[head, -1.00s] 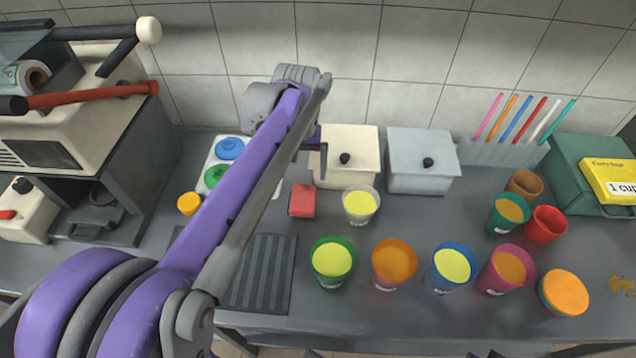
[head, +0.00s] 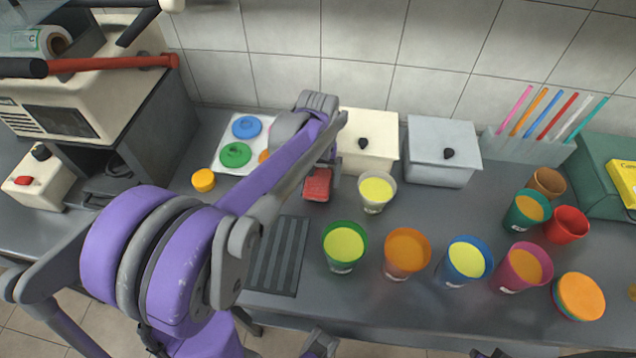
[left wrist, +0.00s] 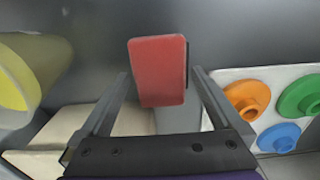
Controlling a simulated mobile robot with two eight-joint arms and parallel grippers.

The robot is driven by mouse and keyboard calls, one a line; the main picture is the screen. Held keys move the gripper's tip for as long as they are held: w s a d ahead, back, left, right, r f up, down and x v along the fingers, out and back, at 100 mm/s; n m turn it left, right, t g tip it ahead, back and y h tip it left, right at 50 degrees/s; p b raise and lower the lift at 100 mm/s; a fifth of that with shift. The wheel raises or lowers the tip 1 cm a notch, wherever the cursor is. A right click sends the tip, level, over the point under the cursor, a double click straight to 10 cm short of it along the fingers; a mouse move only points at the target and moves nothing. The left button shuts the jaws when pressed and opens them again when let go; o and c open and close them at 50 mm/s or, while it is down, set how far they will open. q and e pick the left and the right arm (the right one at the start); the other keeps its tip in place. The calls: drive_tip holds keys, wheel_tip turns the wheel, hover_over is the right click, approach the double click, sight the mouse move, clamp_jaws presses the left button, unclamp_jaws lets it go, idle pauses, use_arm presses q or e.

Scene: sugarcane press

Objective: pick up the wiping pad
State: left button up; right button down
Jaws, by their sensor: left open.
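The wiping pad is a small red block (head: 318,184) with a dark edge, lying on the grey counter in front of the cream lidded box. In the left wrist view the red pad (left wrist: 158,68) shows between and just beyond the two fingers. My left gripper (head: 326,168) is over the pad, seen from the side, its fingers pointing down. In the left wrist view my left gripper (left wrist: 160,80) is open, with a finger on each side of the pad. I cannot tell whether the fingers touch it. My right gripper is not clearly in view.
A pale cup of yellow juice (head: 376,192) stands close right of the pad. The cream box (head: 368,150) is behind it. A white tray with coloured lids (head: 224,160) lies to the left. A ridged dark mat (head: 280,255) lies in front.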

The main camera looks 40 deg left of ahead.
sight(315, 182)
use_arm(q)
drive_tip(key=c, duration=1.2)
drive_tip(key=shift+o, duration=0.2)
drive_tip(key=shift+s+r, duration=0.1)
drive_tip(key=shift+s+a+r, duration=0.1)
drive_tip(key=shift+s+r, duration=0.25)
drive_tip(key=shift+r, duration=0.2)
wheel_tip(315, 182, up, 6)
drive_tip(key=shift+f+p, duration=0.25)
drive_tip(key=shift+p, duration=0.25)
drive_tip(key=s+a, duration=0.1)
drive_tip(key=s, duration=0.8)
drive_tip(key=s+a, duration=0.2)
drive_tip(key=s, duration=0.7)
drive_tip(key=shift+s+a, duration=0.25)
drive_tip(key=shift+s, duration=0.15)
drive_tip(key=shift+r, duration=0.1)
